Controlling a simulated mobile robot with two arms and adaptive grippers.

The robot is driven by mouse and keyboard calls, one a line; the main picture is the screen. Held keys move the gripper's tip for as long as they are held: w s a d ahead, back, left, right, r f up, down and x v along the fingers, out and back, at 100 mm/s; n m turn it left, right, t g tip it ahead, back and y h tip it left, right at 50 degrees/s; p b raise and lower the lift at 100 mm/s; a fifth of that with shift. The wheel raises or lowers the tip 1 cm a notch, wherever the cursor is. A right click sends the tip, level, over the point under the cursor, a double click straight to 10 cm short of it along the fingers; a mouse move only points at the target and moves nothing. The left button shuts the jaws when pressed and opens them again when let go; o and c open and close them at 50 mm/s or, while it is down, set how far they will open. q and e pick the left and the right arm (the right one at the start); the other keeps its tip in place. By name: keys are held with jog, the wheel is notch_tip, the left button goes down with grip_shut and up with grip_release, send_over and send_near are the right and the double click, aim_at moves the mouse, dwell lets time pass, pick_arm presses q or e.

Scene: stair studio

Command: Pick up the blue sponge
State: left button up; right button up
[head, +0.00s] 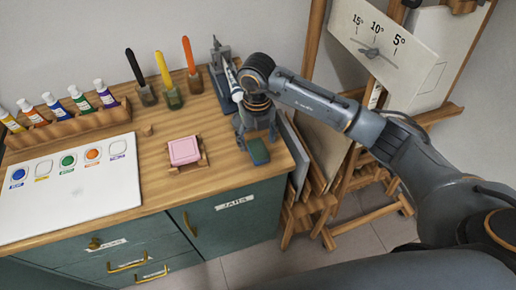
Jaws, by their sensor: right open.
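The blue sponge (259,152) is a small dark blue block with a greenish edge. It lies near the front right corner of the wooden cabinet top. My right gripper (257,141) points down right at the sponge, with its fingers spread open, one toward each side of its back end. I cannot tell whether the fingers touch it. The gripper hides what is just behind the sponge. My left gripper is not in view.
A pink block (184,151) sits on a small wooden holder left of the sponge. Brushes in holders (168,92), a grey stand (218,73), a paint tube rack (68,129) and a white palette sheet (75,190) share the top. An easel (363,160) stands right.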

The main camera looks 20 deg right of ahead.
aim_at(258, 148)
notch_tip(258, 148, down, 3)
jog(key=shift+s+d+r+p, duration=0.1)
jog(key=shift+s+r+p, duration=0.1)
jog(key=shift+p, duration=0.15)
jog(key=shift+w+f, duration=0.1)
jog(key=shift+f, duration=0.45)
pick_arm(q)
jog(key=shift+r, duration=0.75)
pick_arm(e)
jog(key=c, duration=0.8)
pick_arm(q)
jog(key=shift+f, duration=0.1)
pick_arm(e)
jog(key=shift+r, duration=0.1)
jog(key=shift+r+b, duration=0.45)
jog(key=shift+r, duration=0.15)
pick_arm(q)
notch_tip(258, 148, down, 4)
jog(key=b, duration=0.3)
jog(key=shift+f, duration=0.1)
pick_arm(e)
jog(key=s+a+r, duration=0.2)
jog(key=s+r, duration=0.2)
jog(key=s+a+r, duration=0.6)
jog(key=s+r, duration=0.1)
jog(key=shift+s+r, duration=0.35)
jog(key=shift+d, duration=0.1)
